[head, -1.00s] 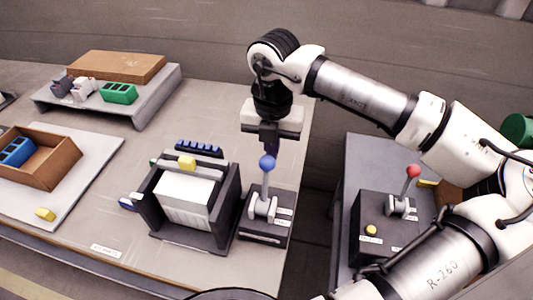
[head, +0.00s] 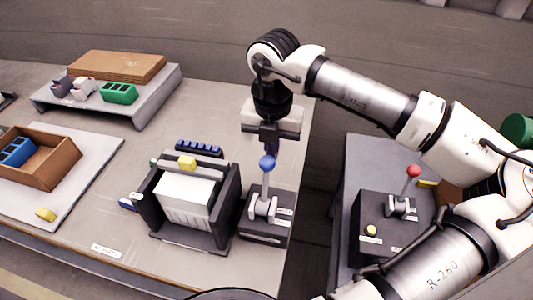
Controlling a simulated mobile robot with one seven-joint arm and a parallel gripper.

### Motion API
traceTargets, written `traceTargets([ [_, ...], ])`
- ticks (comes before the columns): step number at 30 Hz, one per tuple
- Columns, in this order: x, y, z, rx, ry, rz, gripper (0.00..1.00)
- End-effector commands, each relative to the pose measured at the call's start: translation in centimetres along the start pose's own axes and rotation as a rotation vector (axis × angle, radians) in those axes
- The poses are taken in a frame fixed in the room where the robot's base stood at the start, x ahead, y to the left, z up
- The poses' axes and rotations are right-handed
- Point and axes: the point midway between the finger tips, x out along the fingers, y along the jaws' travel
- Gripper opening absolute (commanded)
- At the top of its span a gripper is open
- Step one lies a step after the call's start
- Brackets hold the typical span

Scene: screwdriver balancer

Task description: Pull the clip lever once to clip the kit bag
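A lever with a blue ball knob (head: 267,162) stands upright on a dark box (head: 264,228) with small labels on the table. A white bag-like block (head: 186,196) sits in a dark holder (head: 228,205) just left of that box. A yellow piece (head: 187,163) is at the bag's top edge. My gripper (head: 268,146) points down directly at the blue knob, with its fingers at or just above it. Whether the fingers touch the knob, and how far apart they are, is too small to tell.
A second dark box with a red-knobbed lever (head: 413,171) stands on a grey side table at the right. A brown tray (head: 62,165) with a blue block (head: 16,151) lies at the left. A green block (head: 118,93) sits on a raised grey stand behind.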

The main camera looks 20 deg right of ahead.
Motion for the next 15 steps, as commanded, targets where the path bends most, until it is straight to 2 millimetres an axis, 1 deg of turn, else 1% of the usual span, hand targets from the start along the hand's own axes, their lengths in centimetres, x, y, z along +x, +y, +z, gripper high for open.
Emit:
traceTargets([
  [7, 0.07, -0.01, -0.05, 0.0, 0.0, 0.0, 0.0],
  [15, 0.18, -0.03, -0.6, 0.001, 0.0, 0.0, 0.0],
])
